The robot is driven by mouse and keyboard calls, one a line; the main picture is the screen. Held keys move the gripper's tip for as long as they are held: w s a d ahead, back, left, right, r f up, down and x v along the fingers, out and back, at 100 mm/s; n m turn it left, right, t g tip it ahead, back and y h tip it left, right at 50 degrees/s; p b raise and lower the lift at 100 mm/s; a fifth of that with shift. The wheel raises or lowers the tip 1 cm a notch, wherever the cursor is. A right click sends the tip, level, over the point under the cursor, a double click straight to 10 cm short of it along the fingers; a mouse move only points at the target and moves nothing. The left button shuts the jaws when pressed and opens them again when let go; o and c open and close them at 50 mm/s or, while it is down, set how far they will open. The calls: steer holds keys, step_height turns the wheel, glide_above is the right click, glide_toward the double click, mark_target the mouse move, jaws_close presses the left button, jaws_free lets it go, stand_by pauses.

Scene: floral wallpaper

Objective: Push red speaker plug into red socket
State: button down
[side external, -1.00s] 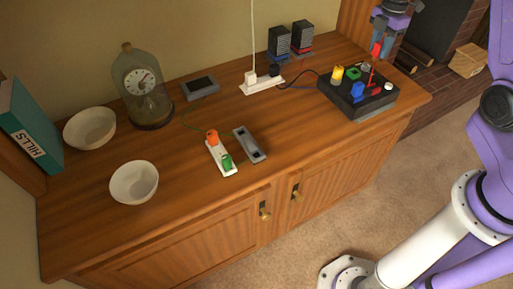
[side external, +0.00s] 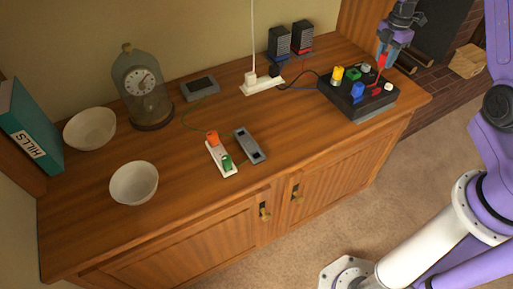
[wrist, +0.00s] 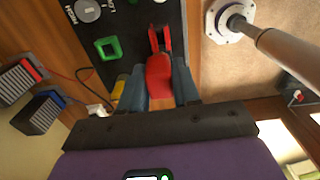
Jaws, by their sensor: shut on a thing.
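My gripper (side external: 383,57) is over the right part of the black box (side external: 350,104), pointing down. It is shut on the red plug (wrist: 159,78), which sits between the two blue-grey fingers in the wrist view. In the side view the plug (side external: 381,62) is tilted just above a red piece on the box top, the red socket (side external: 373,84). Whether plug and socket touch is unclear. A red cable (wrist: 66,74) runs from the red-marked speaker (wrist: 20,80).
The box also carries a yellow plug (side external: 338,74), a green socket (side external: 353,73), a blue plug (side external: 357,91) and a white knob (side external: 388,87). Bowls and a clock are farther left.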

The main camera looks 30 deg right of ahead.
steer(key=shift+f, duration=3.1)
steer(key=shift+f, duration=1.35)
steer(key=c, duration=0.7)
jaws_free()
steer(key=shift+c, duration=0.2)
step_height(320, 180, up, 18)
steer(key=f, duration=0.1)
glide_above(387, 54)
steer(key=shift+r, duration=0.25)
